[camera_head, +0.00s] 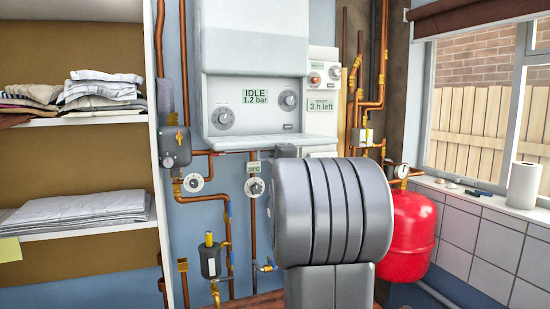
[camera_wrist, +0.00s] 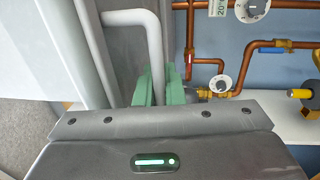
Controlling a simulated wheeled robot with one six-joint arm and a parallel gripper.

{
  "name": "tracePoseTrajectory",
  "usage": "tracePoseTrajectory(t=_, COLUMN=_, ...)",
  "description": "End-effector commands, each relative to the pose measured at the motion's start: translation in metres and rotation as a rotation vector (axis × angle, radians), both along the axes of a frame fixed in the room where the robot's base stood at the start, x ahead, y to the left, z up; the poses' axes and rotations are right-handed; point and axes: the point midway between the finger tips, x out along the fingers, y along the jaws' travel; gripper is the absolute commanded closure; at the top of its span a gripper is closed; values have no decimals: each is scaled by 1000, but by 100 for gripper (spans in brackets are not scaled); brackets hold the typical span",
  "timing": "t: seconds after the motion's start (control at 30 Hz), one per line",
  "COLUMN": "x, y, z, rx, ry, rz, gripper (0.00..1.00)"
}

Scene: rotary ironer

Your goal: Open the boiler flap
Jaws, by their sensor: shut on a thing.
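The white boiler (camera_head: 255,45) hangs on the wall in the head view. Its control panel shows IDLE and 1.2 bar between two knobs. The boiler flap (camera_head: 235,144) juts out as a pale ledge under this panel, folded down, with the panel exposed. In the wrist view my gripper (camera_wrist: 160,88) has its green fingers shut on a white curved bar handle (camera_wrist: 152,45). The lower end of the handle is hidden between the fingers and behind my gripper's body. In the head view my grey arm hides the gripper and the flap's right underside.
Copper pipes (camera_head: 162,50) with valves and gauges run left of and below the boiler. A red vessel (camera_head: 408,235) stands at right, near the sill with a paper roll (camera_head: 523,185). A shelf unit (camera_head: 75,121) with folded linen is at left. A timer box (camera_head: 322,100) adjoins the boiler.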

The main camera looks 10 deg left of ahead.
Motion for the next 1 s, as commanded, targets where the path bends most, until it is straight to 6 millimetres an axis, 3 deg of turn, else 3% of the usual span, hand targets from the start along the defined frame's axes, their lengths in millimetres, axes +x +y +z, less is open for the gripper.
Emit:
tracePoseTrajectory(t=0.23, x=-3, y=-3, z=30, rx=2, ry=-2, rz=-1, gripper=100)
tracePoseTrajectory(t=0.47, x=-3, y=-2, z=29, rx=1, ry=-2, rz=0, gripper=100)
tracePoseTrajectory(t=0.5, x=-3, y=-2, z=29, rx=1, ry=-2, rz=0, gripper=85)
tracePoseTrajectory(t=0.53, x=-3, y=-2, z=29, rx=1, ry=-2, rz=0, gripper=83)
tracePoseTrajectory(t=0.87, x=-4, y=-3, z=29, rx=1, ry=-2, rz=-1, gripper=83)
tracePoseTrajectory(t=1.0, x=-14, y=-10, z=27, rx=1, ry=-4, rz=-2, gripper=83)
